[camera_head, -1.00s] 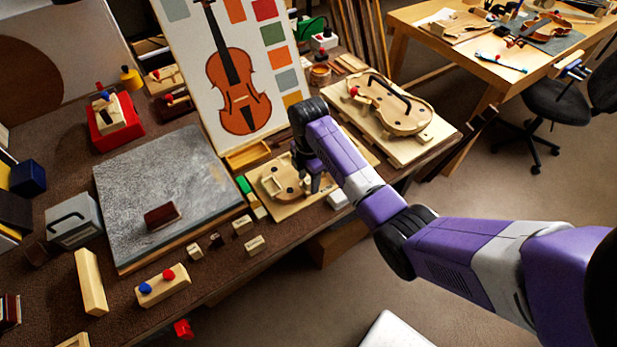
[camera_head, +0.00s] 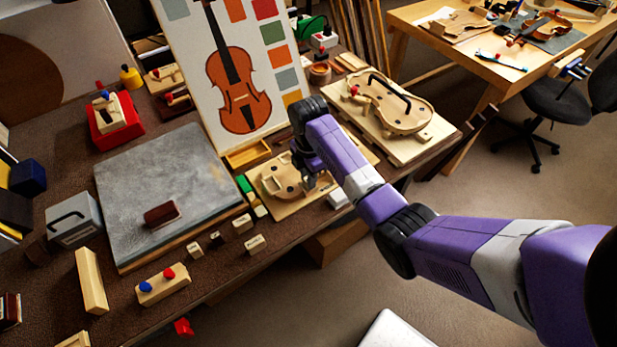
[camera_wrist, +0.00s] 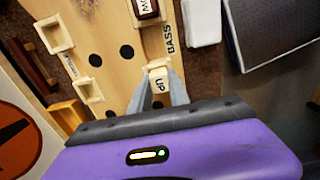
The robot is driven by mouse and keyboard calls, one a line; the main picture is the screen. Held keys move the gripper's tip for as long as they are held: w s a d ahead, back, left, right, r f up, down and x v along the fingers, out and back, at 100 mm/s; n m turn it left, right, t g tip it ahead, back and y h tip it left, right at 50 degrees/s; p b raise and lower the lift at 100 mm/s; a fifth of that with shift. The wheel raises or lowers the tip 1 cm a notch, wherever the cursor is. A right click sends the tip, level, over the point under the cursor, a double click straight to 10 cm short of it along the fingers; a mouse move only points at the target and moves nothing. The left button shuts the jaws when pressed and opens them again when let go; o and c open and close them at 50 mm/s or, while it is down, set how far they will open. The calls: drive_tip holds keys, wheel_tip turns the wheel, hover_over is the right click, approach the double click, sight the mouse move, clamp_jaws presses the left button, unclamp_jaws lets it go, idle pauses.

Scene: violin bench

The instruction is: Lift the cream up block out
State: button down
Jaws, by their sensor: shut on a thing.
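The cream UP block (camera_wrist: 157,74) is a small pale block with dark letters on its face, seen in the wrist view. My gripper (camera_wrist: 160,82) is shut on it, with one grey finger on each side. The block is at the edge of a light wooden board (camera_wrist: 120,28) with several dark round holes, beside the word BASS. Its lower part is hidden, so I cannot tell how far it sits in the board. In the head view my gripper (camera_head: 311,177) is over the right part of the board (camera_head: 290,207), and the block is hidden there.
A dark red block (camera_wrist: 146,8) and cream holders (camera_wrist: 54,35) are on the board. A white block (camera_head: 339,198) lies just right of it. A violin body on a panel (camera_head: 395,104) is behind to the right. A grey slab (camera_head: 130,190) lies left.

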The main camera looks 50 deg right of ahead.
drive_tip(key=shift+r+p, duration=0.7)
drive_tip(key=shift+p, duration=0.1)
idle(1.0)
drive_tip(key=shift+r+p, duration=2.55)
wheel_tip(320, 180, up, 7)
